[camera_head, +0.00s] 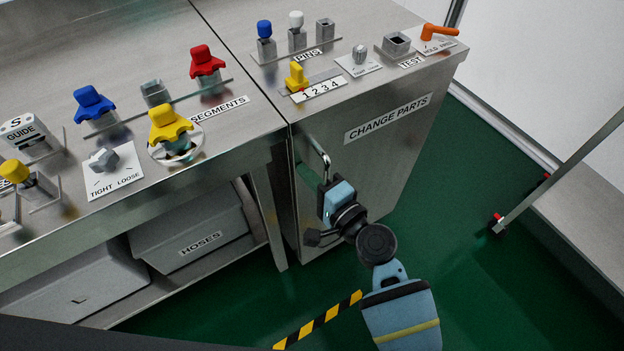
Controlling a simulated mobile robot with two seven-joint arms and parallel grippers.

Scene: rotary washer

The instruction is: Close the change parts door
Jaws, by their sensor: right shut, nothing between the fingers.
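The grey metal cabinet labelled CHANGE PARTS (387,118) stands right of centre. Its front door (375,170) appears about flush with the cabinet; I cannot tell whether a small gap is left at its edge. A metal bar handle (319,150) is near the door's left edge. My right gripper (328,190) is shut and empty, close in front of the door at the lower end of the handle. Whether it touches the door or handle cannot be told. It and its arm hide part of the door's lower area. My left gripper is not in view.
The cabinet top holds pins, a yellow selector (296,77) and an orange lever (438,32). The left bench carries coloured segments, with a grey HOSES bin (190,230) below. Green floor (470,270) is free at right, near a metal post (560,172).

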